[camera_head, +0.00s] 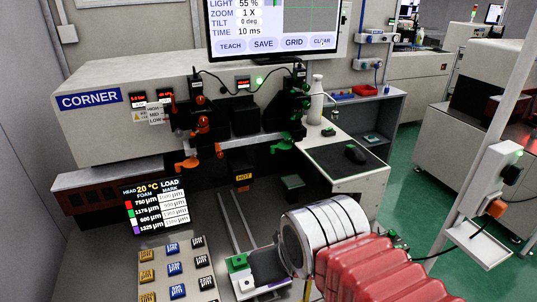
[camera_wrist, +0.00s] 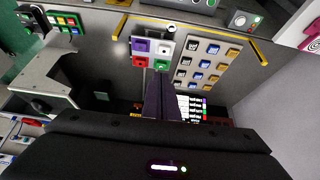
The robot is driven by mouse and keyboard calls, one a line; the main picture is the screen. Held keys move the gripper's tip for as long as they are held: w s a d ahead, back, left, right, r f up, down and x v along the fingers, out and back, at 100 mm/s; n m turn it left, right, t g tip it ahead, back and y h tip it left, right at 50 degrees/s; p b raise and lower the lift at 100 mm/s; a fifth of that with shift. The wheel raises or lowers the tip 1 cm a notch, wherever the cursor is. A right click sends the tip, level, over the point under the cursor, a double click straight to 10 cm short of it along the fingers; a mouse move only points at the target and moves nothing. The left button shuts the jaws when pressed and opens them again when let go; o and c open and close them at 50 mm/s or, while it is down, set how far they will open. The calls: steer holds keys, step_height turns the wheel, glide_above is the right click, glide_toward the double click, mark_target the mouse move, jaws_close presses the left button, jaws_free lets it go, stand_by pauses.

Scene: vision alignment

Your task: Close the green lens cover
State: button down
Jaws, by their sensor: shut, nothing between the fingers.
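A green lever-like part (camera_head: 282,146), which looks like the green lens cover, is on the right side of the machine front under the dark bracket. I cannot tell clearly how far open it is. A matching orange part (camera_head: 187,163) hangs on the left side. My gripper (camera_wrist: 160,80) shows in the wrist view with its dark fingers together and nothing between them. It is apart from the green part, which I cannot make out in the wrist view. In the head view my arm hides the gripper.
A monitor (camera_head: 275,28) hangs above the machine. A small display (camera_head: 156,206) and a keypad (camera_head: 178,272) are at lower left; the keypad also shows in the wrist view (camera_wrist: 207,62). A dark green block (camera_head: 292,183) sits below the bracket. A white bottle (camera_head: 315,100) stands on the right.

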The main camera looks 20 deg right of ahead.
steer(key=w+d+n+t+h, duration=0.1)
steer(key=w+d+n+t, duration=0.25)
steer(key=w, duration=1.05)
steer(key=w+d+n+t+h, duration=0.1)
steer(key=w+d+n+t, duration=0.3)
steer(key=w, duration=1)
steer(key=w+d+f+n+t+y, duration=0.1)
steer(key=w+d+f+n+t, duration=0.1)
steer(key=w+d+f+n, duration=0.1)
steer(key=w+d+f+n+t+y, duration=0.1)
steer(key=w+d+f+n+t, duration=0.2)
steer(key=w+n, duration=0.4)
steer(key=w+f, duration=0.1)
steer(key=w, duration=0.2)
steer(key=shift+w+d+f, duration=0.25)
steer(key=shift+d+f, duration=0.05)
steer(key=shift+f, duration=0.05)
steer(key=shift+n, duration=0.25)
